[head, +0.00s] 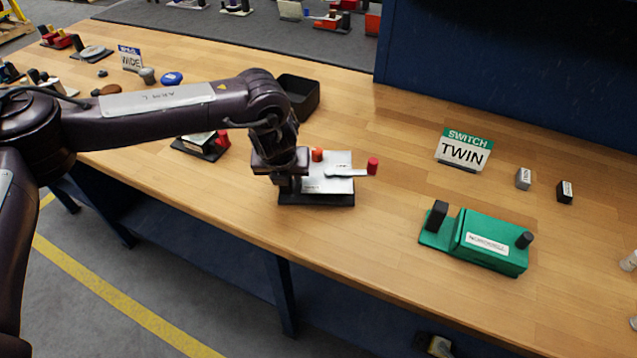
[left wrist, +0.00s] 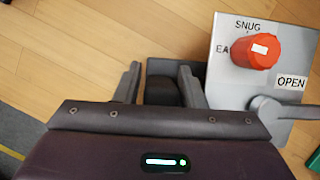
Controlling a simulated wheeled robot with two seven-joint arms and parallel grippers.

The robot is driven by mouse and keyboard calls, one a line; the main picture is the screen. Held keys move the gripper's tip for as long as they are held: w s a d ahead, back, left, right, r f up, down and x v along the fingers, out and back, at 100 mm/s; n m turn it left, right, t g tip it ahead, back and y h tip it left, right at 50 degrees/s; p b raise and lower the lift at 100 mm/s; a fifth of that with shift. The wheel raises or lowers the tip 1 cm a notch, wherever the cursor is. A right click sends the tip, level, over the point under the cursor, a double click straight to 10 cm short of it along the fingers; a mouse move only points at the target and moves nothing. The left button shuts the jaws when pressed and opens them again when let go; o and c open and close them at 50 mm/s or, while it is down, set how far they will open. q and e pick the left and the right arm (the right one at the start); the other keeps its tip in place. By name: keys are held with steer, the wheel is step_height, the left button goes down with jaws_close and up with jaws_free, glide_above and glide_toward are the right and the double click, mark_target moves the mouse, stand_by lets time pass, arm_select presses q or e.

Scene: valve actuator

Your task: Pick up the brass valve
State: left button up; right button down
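I cannot make out a brass valve in either view. The valve actuator fixture (head: 335,186) is a silver plate on a black base, with a red knob and a grey lever with a red end. In the left wrist view its plate (left wrist: 228,87) carries the red knob (left wrist: 257,49), "SNUG" and "OPEN" labels, and the grey lever (left wrist: 272,112). My left gripper (head: 287,188) is over the fixture's left end. Contact cannot be told. My right gripper is out of view.
A black open bin (head: 300,95) stands behind my left arm. A green device (head: 480,240) and a "SWITCH TWIN" sign (head: 463,151) stand to the right. Small blocks (head: 523,178) lie beyond. Bare wooden table lies between fixture and green device.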

arm_select(q)
jaws_close()
steer(key=shift+r, duration=0.1)
steer(key=shift+r, duration=0.1)
steer(key=shift+w+r, duration=0.1)
steer(key=shift+r, duration=0.2)
step_height(320, 180, up, 8)
steer(key=shift+f, duration=4.05)
